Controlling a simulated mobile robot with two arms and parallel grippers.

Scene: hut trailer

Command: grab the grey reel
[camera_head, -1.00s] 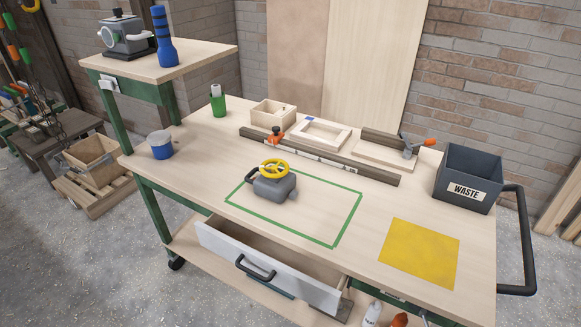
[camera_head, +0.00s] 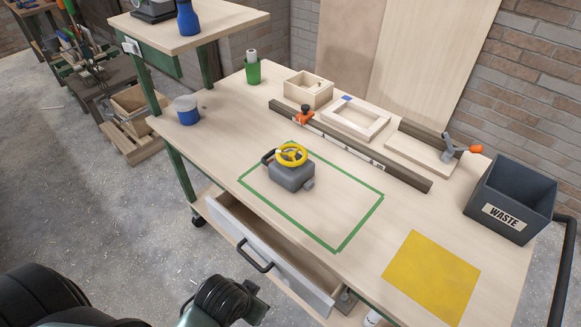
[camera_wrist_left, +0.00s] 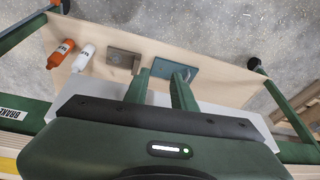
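I cannot pick out a plain grey reel for certain. The nearest match is a grey device with a yellow spoked wheel on top (camera_head: 293,175). It stands inside the green outline on the bench, with a dark handle at its left. Part of my left arm (camera_head: 222,300) shows at the bottom left of the head view, apart from the device. In the left wrist view my left gripper (camera_wrist_left: 160,84) has its two dark green fingers apart with nothing between them. It points down past the bench front towards the lower shelf. My right gripper is out of view.
The white-fronted drawer (camera_head: 262,254) stands open below the bench front. On the bench are a yellow square (camera_head: 431,278), a waste bin (camera_head: 511,199), a dark rail (camera_head: 345,147), wooden frames and a blue pot (camera_head: 187,110). Bottles (camera_wrist_left: 83,58) stand on the lower shelf.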

